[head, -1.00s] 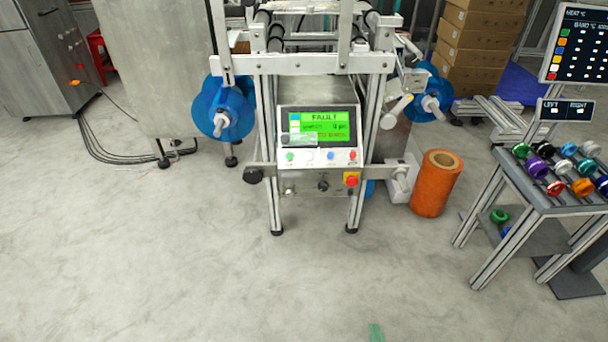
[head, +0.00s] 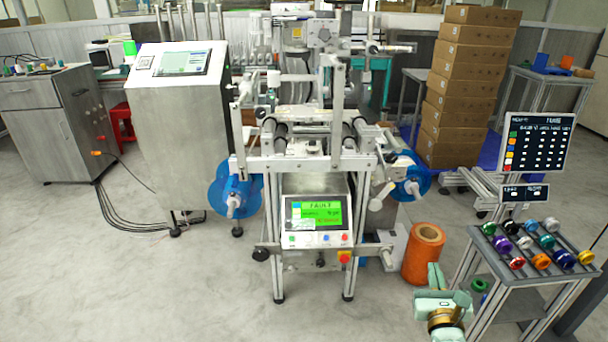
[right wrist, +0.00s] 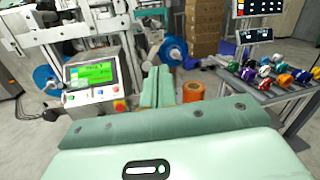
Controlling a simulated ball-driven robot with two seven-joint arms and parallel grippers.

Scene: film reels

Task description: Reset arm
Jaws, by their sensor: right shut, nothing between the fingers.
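My right gripper (head: 436,276) shows at the bottom right of the head view, pale green, in front of the orange roll and left of the reel cart. In the right wrist view its two fingers (right wrist: 157,84) stand together, shut and empty, pointing toward the machine area. It touches nothing that I can see. My left gripper is not in view. The film machine (head: 318,160) stands in the middle, with blue film reels (head: 235,192) on its sides and a green screen (head: 319,211) reading FAULT.
A cart (head: 492,262) with several coloured reels stands at the right, below a dark display board (head: 537,142). An orange roll (head: 424,254) stands on the floor beside the machine. Stacked boxes (head: 465,90) and a steel cabinet (head: 182,130) stand behind. The front floor is clear.

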